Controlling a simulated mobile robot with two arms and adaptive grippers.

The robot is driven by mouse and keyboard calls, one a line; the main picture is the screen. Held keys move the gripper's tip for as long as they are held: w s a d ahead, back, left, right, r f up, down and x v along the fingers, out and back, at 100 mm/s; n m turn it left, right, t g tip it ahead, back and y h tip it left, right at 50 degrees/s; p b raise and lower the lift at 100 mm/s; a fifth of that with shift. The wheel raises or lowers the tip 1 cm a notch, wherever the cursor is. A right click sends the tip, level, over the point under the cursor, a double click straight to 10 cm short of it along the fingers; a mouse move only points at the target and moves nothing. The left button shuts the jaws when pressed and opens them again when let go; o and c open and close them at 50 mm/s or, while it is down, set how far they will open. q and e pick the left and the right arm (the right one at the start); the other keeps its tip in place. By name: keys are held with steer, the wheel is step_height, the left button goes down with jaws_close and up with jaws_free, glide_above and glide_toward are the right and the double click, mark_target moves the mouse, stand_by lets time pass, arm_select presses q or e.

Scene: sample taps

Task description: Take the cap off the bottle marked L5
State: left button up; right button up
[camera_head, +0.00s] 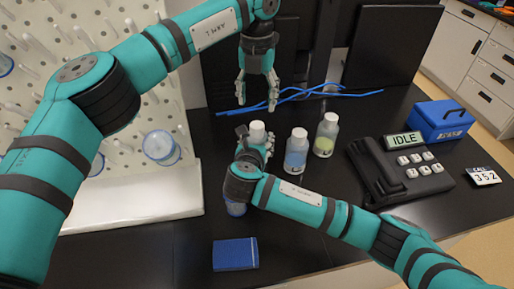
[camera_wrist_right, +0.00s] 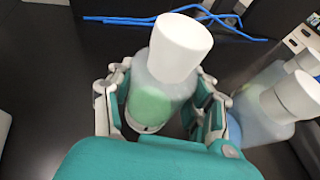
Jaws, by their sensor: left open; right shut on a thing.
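My right gripper (camera_head: 256,148) is shut on a bottle with a white cap. In the right wrist view the gripper (camera_wrist_right: 164,80) has its fingers on both sides of the bottle (camera_wrist_right: 155,103), which is upright with green contents. The white cap (camera_wrist_right: 181,46) is on it, and it also shows in the head view (camera_head: 257,130). No L5 mark is readable on this bottle. My left gripper (camera_head: 257,99) is open, pointing down above and behind the cap, with nothing between its fingers.
A blue-filled bottle (camera_head: 296,153) and a green-filled bottle (camera_head: 326,136) stand just right of the held one. Blue cables (camera_head: 340,94) lie behind. A phone-like device (camera_head: 398,168) reads IDLE. A blue toolbox (camera_head: 440,121) is far right. A blue box (camera_head: 235,254) lies in front.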

mark_target(257, 125)
jaws_close()
arm_select(q)
steer(key=m, duration=0.7)
steer(key=shift+m, duration=0.4)
steer(key=m, duration=0.4)
steer(key=shift+m, duration=0.4)
steer(key=m, duration=1.3)
steer(key=shift+m, duration=0.3)
steer(key=m, duration=0.9)
steer(key=shift+f+m, duration=0.4)
steer(key=shift+f, duration=3.6)
